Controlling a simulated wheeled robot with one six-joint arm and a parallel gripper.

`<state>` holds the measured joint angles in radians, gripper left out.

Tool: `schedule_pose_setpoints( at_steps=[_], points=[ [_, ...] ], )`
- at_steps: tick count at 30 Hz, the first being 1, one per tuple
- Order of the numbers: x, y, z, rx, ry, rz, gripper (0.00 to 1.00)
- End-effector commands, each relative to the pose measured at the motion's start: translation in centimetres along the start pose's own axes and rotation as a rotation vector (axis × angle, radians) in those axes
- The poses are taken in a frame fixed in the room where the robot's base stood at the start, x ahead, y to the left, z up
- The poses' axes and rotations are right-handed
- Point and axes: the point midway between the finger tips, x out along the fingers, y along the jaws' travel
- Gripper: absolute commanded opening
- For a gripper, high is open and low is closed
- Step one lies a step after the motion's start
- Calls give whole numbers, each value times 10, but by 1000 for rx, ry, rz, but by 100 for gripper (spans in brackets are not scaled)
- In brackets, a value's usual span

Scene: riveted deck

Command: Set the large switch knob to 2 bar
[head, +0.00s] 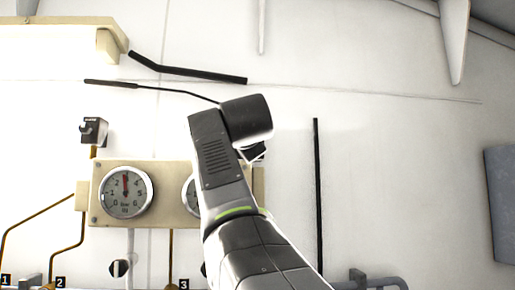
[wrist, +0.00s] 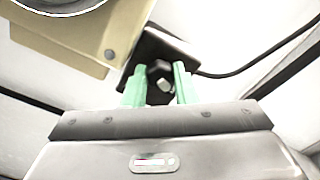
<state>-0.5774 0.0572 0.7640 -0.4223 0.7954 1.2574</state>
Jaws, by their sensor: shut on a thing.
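The dark switch knob (wrist: 157,70), with a small pale facet, sits on a black box (wrist: 178,43) beside a cream panel in the wrist view. My gripper (wrist: 160,88) has its green fingers on both sides of this knob and is shut on it. In the head view my arm hides the gripper and most of the box; only a dark bit shows beside the arm. The left gauge (head: 126,192), marked in bar, has its red needle pointing about straight up. The right gauge (head: 189,195) is mostly hidden behind my arm. The knob's scale marks cannot be read.
The gauges sit on a cream panel (head: 165,168). A small black switch (head: 94,131) is at its upper left, and a valve knob (head: 120,268) is below. Brass pipes (head: 170,252) run down the wall. A black bar (head: 318,195) stands right of my arm.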

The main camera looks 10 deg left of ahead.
Motion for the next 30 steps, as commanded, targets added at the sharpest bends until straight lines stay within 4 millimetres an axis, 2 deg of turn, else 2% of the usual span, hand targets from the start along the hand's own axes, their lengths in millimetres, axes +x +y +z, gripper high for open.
schedule_pose_setpoints(
  at_steps=[10,26,27,30],
  points=[
    [0,0,0,137,1,0,2],
    [0,0,0,160,1,0,2],
    [0,0,0,160,1,0,29],
    [0,0,0,160,1,0,47]
  ],
)
